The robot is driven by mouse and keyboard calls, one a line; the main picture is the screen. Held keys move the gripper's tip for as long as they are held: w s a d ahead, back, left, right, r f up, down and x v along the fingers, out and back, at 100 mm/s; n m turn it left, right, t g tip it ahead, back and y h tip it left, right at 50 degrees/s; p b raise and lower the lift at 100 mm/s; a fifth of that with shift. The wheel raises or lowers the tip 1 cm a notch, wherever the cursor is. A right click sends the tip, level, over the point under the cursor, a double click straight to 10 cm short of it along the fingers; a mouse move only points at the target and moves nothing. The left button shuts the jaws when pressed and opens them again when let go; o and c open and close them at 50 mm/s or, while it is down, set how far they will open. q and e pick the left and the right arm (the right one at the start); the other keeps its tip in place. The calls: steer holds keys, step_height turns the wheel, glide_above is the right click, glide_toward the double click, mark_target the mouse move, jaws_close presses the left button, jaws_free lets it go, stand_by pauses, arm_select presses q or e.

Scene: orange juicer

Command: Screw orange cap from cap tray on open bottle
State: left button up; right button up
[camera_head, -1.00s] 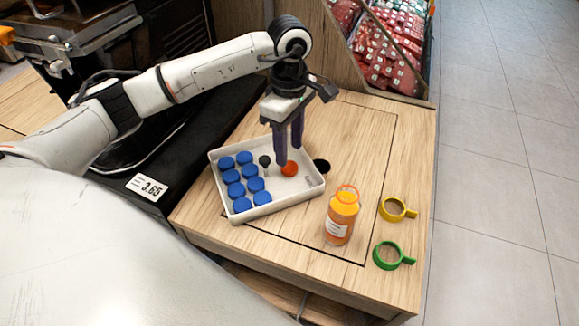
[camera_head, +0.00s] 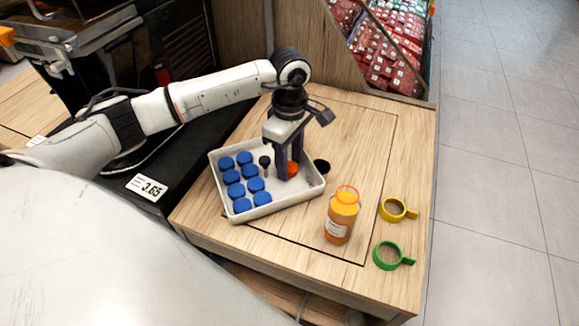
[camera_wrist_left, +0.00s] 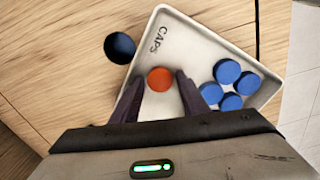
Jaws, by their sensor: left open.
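The orange cap (camera_head: 293,168) lies in the right part of the white cap tray (camera_head: 285,206). My left gripper (camera_head: 287,175) is open and lowered into the tray, its fingers partly hiding the cap in the head view. In the left wrist view the orange cap (camera_wrist_left: 160,79) sits between the two dark fingertips (camera_wrist_left: 158,82), with gaps beside it. The tray (camera_wrist_left: 208,47) shows there with the word CAPS. An orange bottle (camera_head: 340,222) stands upright on the wooden counter, right of the tray. It has an orange ring at its top. My right gripper is not in view.
Several blue caps (camera_head: 234,176) fill the left part of the tray, with a small dark peg (camera_head: 265,161) beside them. A black round hole or disc (camera_head: 322,166) is at the tray's right. Yellow (camera_head: 393,209) and green (camera_head: 388,256) rings with handles lie right of the bottle.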

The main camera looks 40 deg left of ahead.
mark_target(290, 167)
arm_select(q)
steer(key=shift+c, duration=0.2)
steer(key=c, duration=0.7)
steer(key=shift+r, duration=0.1)
steer(key=shift+c, duration=0.2)
step_height(290, 167, up, 10)
